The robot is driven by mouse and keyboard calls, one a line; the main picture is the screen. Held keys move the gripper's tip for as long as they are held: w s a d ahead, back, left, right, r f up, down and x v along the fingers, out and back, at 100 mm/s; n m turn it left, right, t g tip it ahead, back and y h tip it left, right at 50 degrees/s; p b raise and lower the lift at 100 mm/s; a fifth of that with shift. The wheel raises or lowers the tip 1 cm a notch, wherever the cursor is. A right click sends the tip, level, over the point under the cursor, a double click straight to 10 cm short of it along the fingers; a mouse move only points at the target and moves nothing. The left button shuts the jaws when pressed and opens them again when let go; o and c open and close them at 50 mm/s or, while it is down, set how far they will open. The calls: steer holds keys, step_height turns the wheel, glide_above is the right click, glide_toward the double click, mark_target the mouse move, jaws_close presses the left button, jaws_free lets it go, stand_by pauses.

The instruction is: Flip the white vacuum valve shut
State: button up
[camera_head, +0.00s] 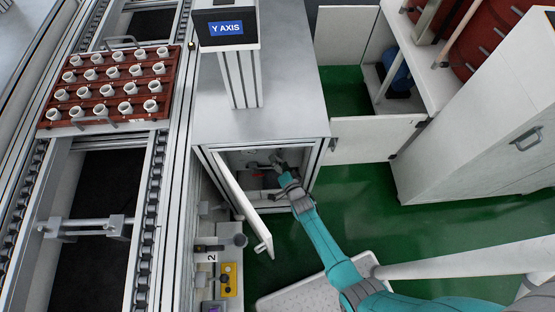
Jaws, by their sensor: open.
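My teal arm reaches from the lower right into an open cabinet (318,160) below the grey worktop. My gripper (277,161) is inside the opening, near its upper middle, and is open with nothing visible between its fingers. A small pale fitting (254,164) and a small red part (258,173) are just left of the gripper in the shaded interior. I cannot tell for sure which small part is the white vacuum valve, nor its handle's position. The gripper and wrist cover part of the interior.
The cabinet door (240,200) hangs open on the left, close to my arm. A conveyor (145,215) carries a red-brown tray (45,124) of white cups. A yellow control box (229,280) is below the door. Green floor (365,215) is free on the right.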

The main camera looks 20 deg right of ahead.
steer(key=shift+x, duration=0.75)
steer(key=c, duration=1.2)
steer(key=shift+o, duration=0.2)
steer(key=shift+a+n, duration=0.1)
steer(key=shift+n, duration=0.3)
steer(key=shift+w+a+f+n+g+h, duration=0.1)
steer(key=shift+f+n+g+h, duration=0.1)
steer(key=shift+n+g+h, duration=0.45)
steer(key=shift+a+f+n+g+h, duration=0.2)
steer(key=shift+n+h, duration=0.15)
steer(key=shift+n, duration=0.6)
steer(key=shift+f+n+g+h, duration=0.25)
steer(key=shift+n+h, duration=0.35)
steer(key=shift+n, duration=0.3)
steer(key=shift+f+n+g+h, duration=0.1)
steer(key=shift+f+n+h, duration=0.15)
steer(key=shift+n+h, duration=0.5)
steer(key=shift+n, duration=0.35)
